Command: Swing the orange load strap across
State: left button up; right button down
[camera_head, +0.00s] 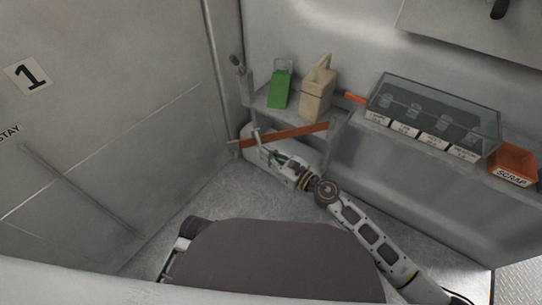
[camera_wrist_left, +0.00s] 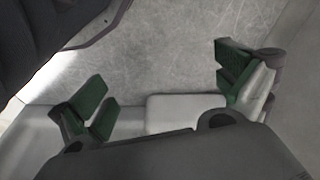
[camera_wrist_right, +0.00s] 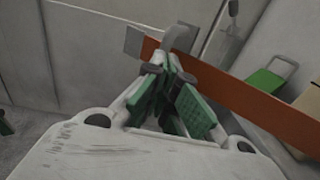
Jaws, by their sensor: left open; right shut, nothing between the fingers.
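The orange load strap (camera_head: 290,133) is a flat, straight band across the front of the shelf corner, its left end near the wall. In the right wrist view the strap (camera_wrist_right: 250,103) runs diagonally from upper left to lower right, just beyond my fingers. My right gripper (camera_head: 264,147) is shut and empty beside the strap's left part; its fingertips (camera_wrist_right: 176,62) overlap the strap in that view, and I cannot tell whether they touch. My left gripper (camera_wrist_left: 165,95) is open and empty over bare grey floor; it does not show in the head view.
A glass-topped case (camera_head: 435,110) with labels and an orange scrap bin (camera_head: 513,163) sit on the right ledge. Grey walls close in left and back.

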aim_at(255, 142)
jog(key=shift+w+a+m+t+h+p, duration=0.5)
jog(key=shift+w+a+t+p, duration=0.15)
jog(key=shift+w, duration=0.25)
jog(key=shift+w+a, duration=0.2)
jog(key=shift+w, duration=0.15)
jog(key=w, duration=0.1)
jog(key=w+a+m+t+h+p, duration=0.1)
jog(key=w+m+t+h+p, duration=0.1)
jog(key=shift+w+a, duration=0.25)
jog(key=shift+a, duration=0.05)
pick_arm(q)
jog(key=shift+s+a+f, duration=0.65)
jog(key=shift+a+f, duration=0.15)
jog(key=shift+f, duration=2.95)
notch_tip(255, 142, up, 6)
jog(key=d+b, duration=0.1)
jog(key=b, duration=0.1)
jog(key=shift+w+d+b, duration=0.15)
jog(key=shift+w+b, duration=0.05)
jog(key=shift+b, duration=0.1)
pick_arm(e)
jog(key=w+m+t+h, duration=0.3)
jog(key=w+h, duration=0.3)
jog(key=w, duration=1.1)
jog(key=shift+w+a+r+m+h, duration=0.15)
jog(key=shift+w+a+m+h, duration=0.2)
jog(key=shift+m, duration=0.45)
